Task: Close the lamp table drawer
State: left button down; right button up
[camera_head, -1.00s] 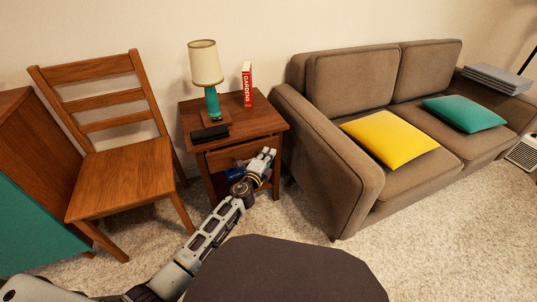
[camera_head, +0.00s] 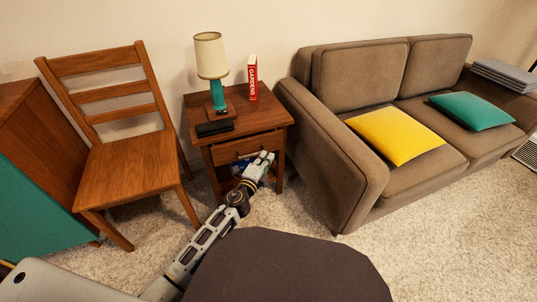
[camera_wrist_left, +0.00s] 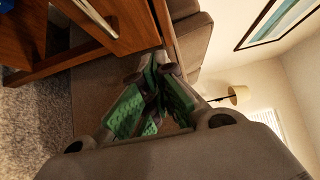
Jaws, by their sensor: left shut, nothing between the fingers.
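The lamp table (camera_head: 262,118) is a brown wooden side table between the chair and the sofa. Its drawer front (camera_head: 232,150), with a small handle, shows under the tabletop; I cannot tell exactly how far out it stands. My left gripper (camera_head: 266,157) is shut and empty in front of the right part of the drawer and hides some of it. In the left wrist view the green-padded fingers (camera_wrist_left: 155,95) are together, and the drawer front (camera_wrist_left: 130,22) with its metal handle (camera_wrist_left: 96,16) is at upper left, apart from the fingertips. My right gripper is not in view.
A lamp (camera_head: 211,60), a red book (camera_head: 252,78) and a dark flat object (camera_head: 214,128) are on the tabletop. Blue items (camera_head: 238,168) are below the drawer. A wooden chair (camera_head: 130,165) stands left, a brown sofa (camera_head: 335,150) close on the right. Carpet (camera_head: 420,245) is clear in front.

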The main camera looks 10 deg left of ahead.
pick_arm(q)
jog(key=shift+s+a, duration=0.2)
jog(key=shift+s, duration=0.7)
jog(key=shift+s+a, duration=0.15)
jog(key=shift+s, duration=0.7)
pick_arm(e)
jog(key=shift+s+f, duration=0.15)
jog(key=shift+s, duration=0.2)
pick_arm(q)
jog(key=s+a+f+n+g+y+p, duration=0.25)
jog(key=s+a+f+p, duration=0.25)
jog(key=s+a, duration=0.3)
jog(key=a+r+m+t+h, duration=0.2)
jog(key=a+r, duration=0.1)
jog(key=r, duration=0.2)
jog(key=shift+r, duration=0.15)
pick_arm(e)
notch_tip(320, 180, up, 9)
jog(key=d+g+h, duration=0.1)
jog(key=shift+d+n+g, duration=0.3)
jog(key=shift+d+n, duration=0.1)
